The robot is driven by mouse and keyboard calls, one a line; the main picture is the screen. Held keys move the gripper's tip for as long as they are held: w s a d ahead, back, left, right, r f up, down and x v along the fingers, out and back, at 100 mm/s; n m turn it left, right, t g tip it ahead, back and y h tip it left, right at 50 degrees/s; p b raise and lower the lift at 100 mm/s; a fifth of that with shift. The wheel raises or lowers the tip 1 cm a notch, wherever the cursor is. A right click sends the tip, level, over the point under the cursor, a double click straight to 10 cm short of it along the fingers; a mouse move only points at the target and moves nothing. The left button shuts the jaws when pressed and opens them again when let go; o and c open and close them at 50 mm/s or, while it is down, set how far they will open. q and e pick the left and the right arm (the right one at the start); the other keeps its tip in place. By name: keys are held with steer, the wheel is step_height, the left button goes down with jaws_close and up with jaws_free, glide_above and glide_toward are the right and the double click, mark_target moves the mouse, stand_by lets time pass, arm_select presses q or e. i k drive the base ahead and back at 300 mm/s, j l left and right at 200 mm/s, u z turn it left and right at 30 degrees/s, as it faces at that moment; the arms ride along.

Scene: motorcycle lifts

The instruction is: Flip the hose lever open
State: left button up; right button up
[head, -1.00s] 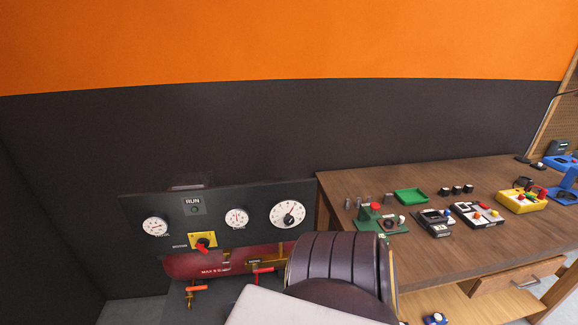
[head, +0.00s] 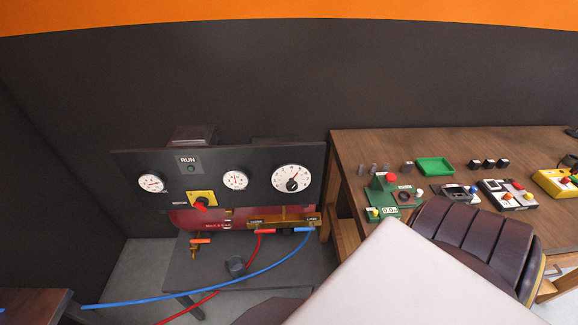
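A dark panel (head: 220,160) with gauges stands against the wall, with a red tank (head: 190,218) below it. A brass manifold (head: 285,222) at the tank's right has two small labels, too small to read surely. A red lever or handle (head: 266,231) sits under its left label, and a blue one (head: 304,229) sits under its right label. Both look roughly level. A red hose (head: 248,262) and a blue hose (head: 225,282) run down from there to the lower left. Which lever is the hose lever I cannot tell surely. Neither gripper shows.
An orange-red handle (head: 200,241) is on a brass valve below the tank. A yellow plate with a red knob (head: 201,203) is on the panel. A wooden bench (head: 385,148) with several devices stands right. A ribbed dark seat-like thing (head: 470,240) and a pale slab (head: 410,285) fill the lower right.

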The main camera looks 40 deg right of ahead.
mark_target(265, 231)
steer(key=l+z, duration=0.25)
steer(key=z, duration=0.15)
steer(key=i+l+z, duration=0.15)
steer(key=z, duration=0.25)
